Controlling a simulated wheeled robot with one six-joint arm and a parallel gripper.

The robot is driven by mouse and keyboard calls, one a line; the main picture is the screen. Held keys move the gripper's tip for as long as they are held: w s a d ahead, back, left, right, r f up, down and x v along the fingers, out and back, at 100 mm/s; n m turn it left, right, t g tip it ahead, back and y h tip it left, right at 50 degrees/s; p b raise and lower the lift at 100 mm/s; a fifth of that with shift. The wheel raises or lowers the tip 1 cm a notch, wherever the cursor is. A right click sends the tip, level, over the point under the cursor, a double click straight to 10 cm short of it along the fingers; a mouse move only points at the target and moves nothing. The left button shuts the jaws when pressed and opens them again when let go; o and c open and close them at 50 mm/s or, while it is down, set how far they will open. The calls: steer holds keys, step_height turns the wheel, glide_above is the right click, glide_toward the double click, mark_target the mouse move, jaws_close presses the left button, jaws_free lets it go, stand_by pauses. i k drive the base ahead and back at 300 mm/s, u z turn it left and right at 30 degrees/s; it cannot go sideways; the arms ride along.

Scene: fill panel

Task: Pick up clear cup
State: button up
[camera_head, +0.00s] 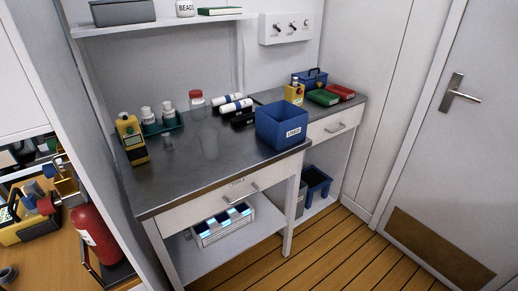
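Two faint see-through shapes stand on the dark metal worktop (190,175). The other is a small clear shape (168,144) in front of the green rack (160,125) of white-capped bottles. Their outlines are weak, and I cannot tell for sure which is the clear cup. My gripper is not in view.
A yellow handheld meter (131,139) stands at the worktop's left. A blue bin (282,125) stands at its right, near dark and white cylinders (236,105). A shelf (160,23) runs above. The front middle of the worktop is clear. Wooden floor (330,250) lies in front.

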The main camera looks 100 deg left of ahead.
mark_target(210, 145)
steer(key=i, duration=0.25)
steer(key=u, duration=3.4)
steer(key=k, duration=0.5)
steer(key=z, duration=1.45)
steer(key=i, duration=1.15)
steer(key=u, duration=2.3)
